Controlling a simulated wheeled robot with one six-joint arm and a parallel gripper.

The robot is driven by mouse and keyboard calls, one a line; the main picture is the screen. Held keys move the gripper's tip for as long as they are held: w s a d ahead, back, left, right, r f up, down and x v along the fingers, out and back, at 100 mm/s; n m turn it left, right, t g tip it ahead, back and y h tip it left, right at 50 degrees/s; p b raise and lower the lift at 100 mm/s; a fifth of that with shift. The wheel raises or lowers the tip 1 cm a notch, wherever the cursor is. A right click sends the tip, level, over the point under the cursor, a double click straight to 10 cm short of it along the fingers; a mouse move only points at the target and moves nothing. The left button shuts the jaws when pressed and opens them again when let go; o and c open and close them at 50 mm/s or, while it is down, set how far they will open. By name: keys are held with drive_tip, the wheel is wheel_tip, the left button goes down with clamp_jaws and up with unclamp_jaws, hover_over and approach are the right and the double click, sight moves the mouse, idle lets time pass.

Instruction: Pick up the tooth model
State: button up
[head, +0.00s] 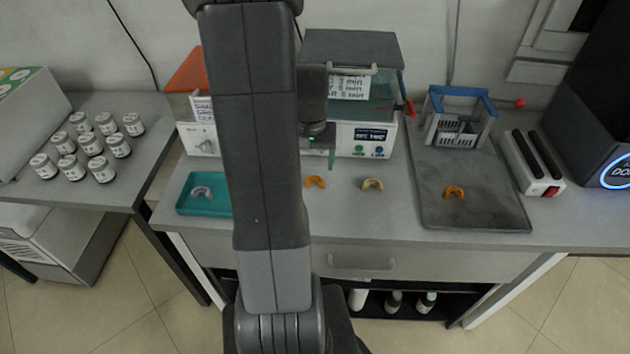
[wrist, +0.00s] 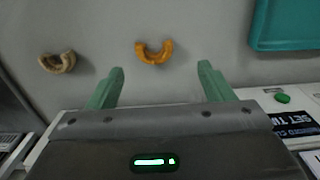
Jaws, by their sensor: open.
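An orange, arch-shaped tooth model (head: 314,179) lies on the grey bench in front of the machine with the display. In the wrist view, the orange model (wrist: 153,59) is just beyond and between my fingertips, apart from them. A beige tooth model (head: 372,182) lies to its right in the head view and at the left in the wrist view (wrist: 57,68). Another orange model (head: 453,190) lies on a dark tray, and a pale one (head: 202,190) in a teal tray. My gripper (wrist: 160,68) is open and empty above the bench, its green fingers spread.
The teal tray (head: 183,207) is partly hidden by my arm. The dark tray (head: 490,216) also bears a blue-handled basket (head: 458,130). The glass-sided machine (head: 350,50) stands behind the models. Several jars (head: 90,143) stand on the left table. Bare bench surrounds the middle models.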

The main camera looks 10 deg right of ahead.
sight(314, 184)
drive_tip(key=shift+d+f, duration=0.2)
drive_tip(key=shift+f, duration=1.15)
drive_tip(key=shift+d+f, duration=0.2)
drive_tip(key=shift+f, duration=1.15)
drive_tip(key=c, duration=1)
